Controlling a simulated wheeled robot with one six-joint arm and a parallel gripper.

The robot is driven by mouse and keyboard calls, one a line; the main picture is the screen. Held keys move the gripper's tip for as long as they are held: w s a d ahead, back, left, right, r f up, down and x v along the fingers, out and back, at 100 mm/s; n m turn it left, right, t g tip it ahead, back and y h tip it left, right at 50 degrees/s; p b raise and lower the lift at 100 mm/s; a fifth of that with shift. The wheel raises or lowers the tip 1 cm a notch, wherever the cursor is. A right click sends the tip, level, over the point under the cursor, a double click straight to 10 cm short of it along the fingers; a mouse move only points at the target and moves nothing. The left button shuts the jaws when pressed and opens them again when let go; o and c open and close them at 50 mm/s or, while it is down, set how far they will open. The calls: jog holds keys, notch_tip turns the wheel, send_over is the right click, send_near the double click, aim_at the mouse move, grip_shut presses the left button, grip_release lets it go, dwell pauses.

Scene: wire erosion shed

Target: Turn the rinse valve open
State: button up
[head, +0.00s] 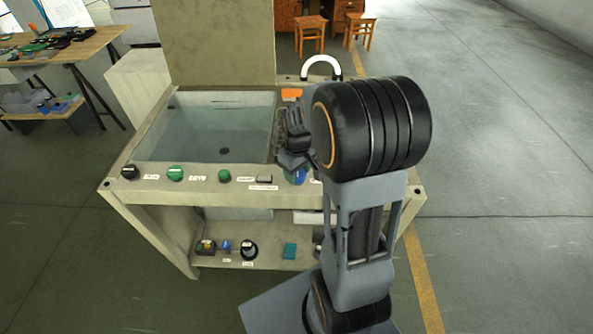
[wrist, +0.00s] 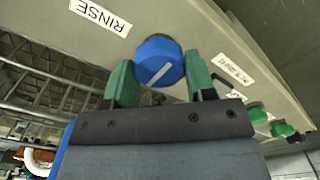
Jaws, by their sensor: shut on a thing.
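The rinse valve is a blue round knob (wrist: 158,61) with a white pointer line, beside an upside-down RINSE label (wrist: 100,14) in the wrist view. The line slants from lower left to upper right. My gripper (wrist: 160,80) has its green fingers on either side of the knob and is shut on it. In the head view, part of the blue knob (head: 296,177) shows at the right of the bench's front strip. My gripper (head: 293,153) is over it, and my arm hides the bench to the right.
A black knob (head: 129,172), a green knob (head: 175,173) and a smaller green knob (head: 224,176) sit left along the bench front (head: 150,188). Behind them is a sunken water tank (head: 200,135). A white curved pipe (head: 320,61) rises at the back. Small items lie on the lower shelf.

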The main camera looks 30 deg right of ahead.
jog(key=shift+w+r, duration=0.1)
jog(key=shift+w, duration=0.05)
jog(key=o, duration=0.9)
notch_tip(320, 180, up, 14)
jog(key=shift+f, duration=0.15)
dwell(0.7)
jog(key=s+a+f+m+t, duration=0.1)
jog(key=s+a, duration=0.2)
jog(key=s+a+m+t, duration=0.1)
jog(key=s+a, duration=0.2)
jog(key=s, duration=0.1)
jog(key=s+a+f+m+t, duration=0.1)
jog(key=s+a, duration=0.1)
jog(key=s, duration=0.2)
jog(key=shift+s+a+f+t, duration=0.1)
jog(key=shift+a+f+t, duration=0.25)
jog(key=shift+a+t, duration=0.05)
